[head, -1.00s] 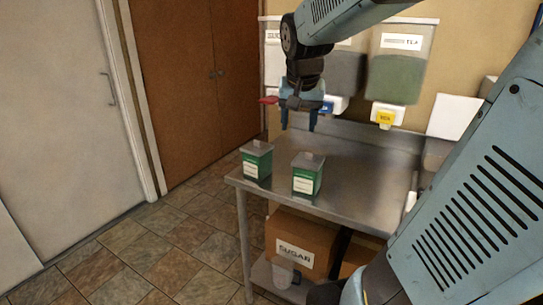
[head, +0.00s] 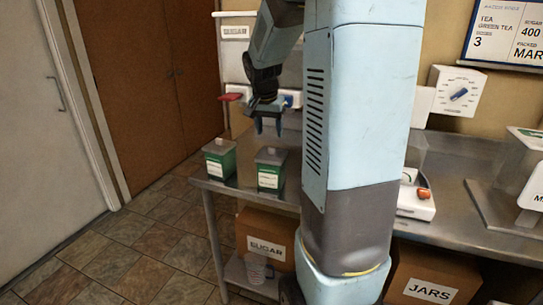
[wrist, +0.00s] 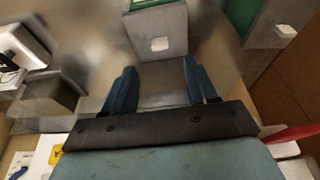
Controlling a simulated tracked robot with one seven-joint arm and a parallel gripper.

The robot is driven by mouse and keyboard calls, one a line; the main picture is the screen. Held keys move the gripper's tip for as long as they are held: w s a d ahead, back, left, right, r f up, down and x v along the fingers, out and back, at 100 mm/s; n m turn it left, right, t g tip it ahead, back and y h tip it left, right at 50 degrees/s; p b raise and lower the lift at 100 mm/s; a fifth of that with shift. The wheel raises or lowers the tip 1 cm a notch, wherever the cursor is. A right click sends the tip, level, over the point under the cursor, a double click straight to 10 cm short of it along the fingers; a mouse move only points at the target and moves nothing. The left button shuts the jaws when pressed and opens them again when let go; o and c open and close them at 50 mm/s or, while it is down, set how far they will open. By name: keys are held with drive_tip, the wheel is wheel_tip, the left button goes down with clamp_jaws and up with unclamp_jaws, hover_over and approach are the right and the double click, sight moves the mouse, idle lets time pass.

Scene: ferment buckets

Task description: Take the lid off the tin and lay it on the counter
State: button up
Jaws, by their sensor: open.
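Two green tins with grey lids stand on the steel counter (head: 230,186). The left tin (head: 217,165) is near the counter's left end. The right tin (head: 269,178) stands beside it, its grey lid (head: 271,156) on top. My gripper (head: 268,128) is open and empty above the right tin, apart from it. In the wrist view a grey lid (wrist: 150,22) with a pale square knob (wrist: 160,44) lies just beyond my open fingers (wrist: 160,72). The other tin's lid (wrist: 272,22) is at the upper right there.
A red-orange-buttoned white scale (head: 412,204) and a white dial timer (head: 458,92) are to the right. Dispensers hang on the back wall. Boxes labelled SUGAR (head: 265,235) and JARS (head: 430,275) and a clear cup (head: 256,268) are below. My arm hides the counter's middle.

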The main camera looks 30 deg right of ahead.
sight(272, 153)
drive_tip(key=shift+x, duration=3.7)
drive_tip(key=shift+a, duration=0.1)
clamp_jaws()
